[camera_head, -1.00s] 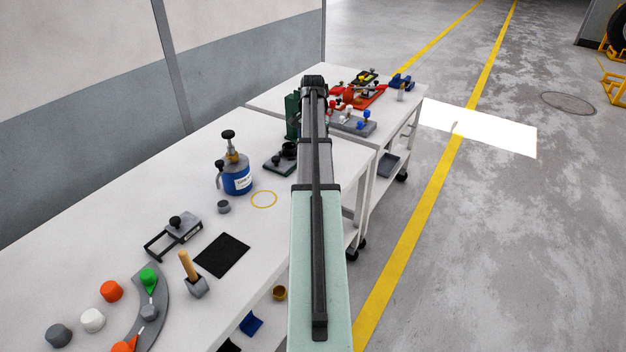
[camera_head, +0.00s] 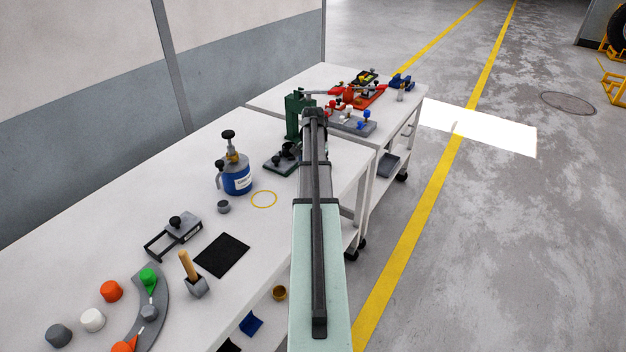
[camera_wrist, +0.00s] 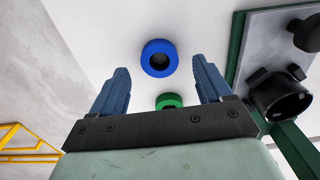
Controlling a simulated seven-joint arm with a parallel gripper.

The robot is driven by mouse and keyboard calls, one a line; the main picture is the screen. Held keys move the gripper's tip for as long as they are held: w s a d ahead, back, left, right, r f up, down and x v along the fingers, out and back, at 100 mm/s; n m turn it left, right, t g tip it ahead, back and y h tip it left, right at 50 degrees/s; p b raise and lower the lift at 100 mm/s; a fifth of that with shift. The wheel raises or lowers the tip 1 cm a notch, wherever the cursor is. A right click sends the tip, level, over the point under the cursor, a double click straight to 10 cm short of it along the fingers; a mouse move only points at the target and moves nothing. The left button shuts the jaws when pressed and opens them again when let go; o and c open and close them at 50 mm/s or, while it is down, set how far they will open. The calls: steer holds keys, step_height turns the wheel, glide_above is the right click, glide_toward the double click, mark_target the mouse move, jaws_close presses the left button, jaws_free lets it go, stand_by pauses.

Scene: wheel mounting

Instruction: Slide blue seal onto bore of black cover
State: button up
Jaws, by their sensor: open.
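The blue seal (camera_wrist: 147,62) is a thick ring on the white table, seen in the wrist view between and beyond my fingertips. My gripper (camera_wrist: 160,66) is open, with one blue-grey finger on each side of the seal and nothing held. The black cover (camera_wrist: 284,98), a round part with an open bore and lugs, is at the right of the wrist view. It sits by a grey plate with a green edge. In the head view the cover (camera_head: 289,150) shows just left of my arm. My arm hides the seal and my fingers there.
A green ring (camera_wrist: 169,101) lies near the seal, partly hidden by my gripper body. A green press (camera_head: 297,116) stands behind the cover. A blue canister (camera_head: 237,178) and a small grey cup (camera_head: 223,207) are to the left. Bare table lies around the seal.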

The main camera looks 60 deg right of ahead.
steer(key=shift+f, duration=1.4)
steer(key=shift+c, duration=0.3)
steer(key=c, duration=1.1)
